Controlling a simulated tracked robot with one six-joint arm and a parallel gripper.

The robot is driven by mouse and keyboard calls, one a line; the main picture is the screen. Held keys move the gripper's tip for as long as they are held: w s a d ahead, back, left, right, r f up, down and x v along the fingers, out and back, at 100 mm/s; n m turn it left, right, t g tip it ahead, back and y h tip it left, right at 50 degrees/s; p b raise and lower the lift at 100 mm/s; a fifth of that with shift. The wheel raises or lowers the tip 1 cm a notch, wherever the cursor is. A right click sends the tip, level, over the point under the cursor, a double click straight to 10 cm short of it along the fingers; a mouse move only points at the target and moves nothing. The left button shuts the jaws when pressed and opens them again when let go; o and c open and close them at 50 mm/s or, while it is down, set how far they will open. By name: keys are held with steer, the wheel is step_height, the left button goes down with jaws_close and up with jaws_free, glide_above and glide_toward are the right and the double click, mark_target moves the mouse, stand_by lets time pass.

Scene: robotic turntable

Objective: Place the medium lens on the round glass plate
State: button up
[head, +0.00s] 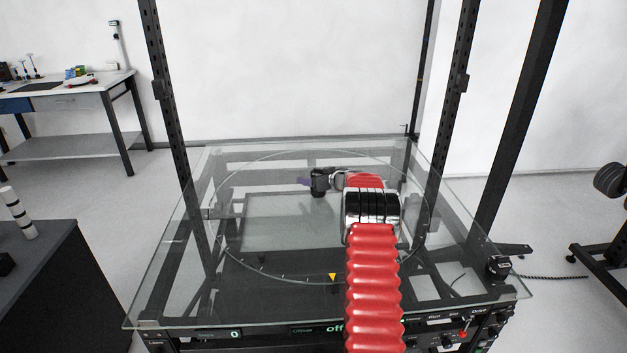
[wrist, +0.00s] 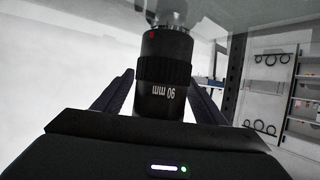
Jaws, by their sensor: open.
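In the wrist view a black lens (wrist: 166,72) marked "90 mm", with a ribbed ring and a red dot, sits between my gripper's (wrist: 160,88) two spread fingers. Its lettering is upside down in that view. A grey shape like its reflection continues past its upper end; I cannot tell for certain whether it touches the glass. In the head view my gripper (head: 304,182) reaches left, low over the far part of the round glass plate (head: 246,268). The lens cannot be made out clearly there against the dark gripper.
The plate lies in a square glass-topped frame (head: 160,300) with dark posts. A yellow marker (head: 333,277) shows at the plate's front edge. A dark counter (head: 45,290) with a striped cylinder (head: 17,212) stands left. Most of the glass looks clear.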

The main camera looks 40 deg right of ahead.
steer(key=shift+r, duration=0.15)
steer(key=v, duration=1.2)
stand_by(0.6)
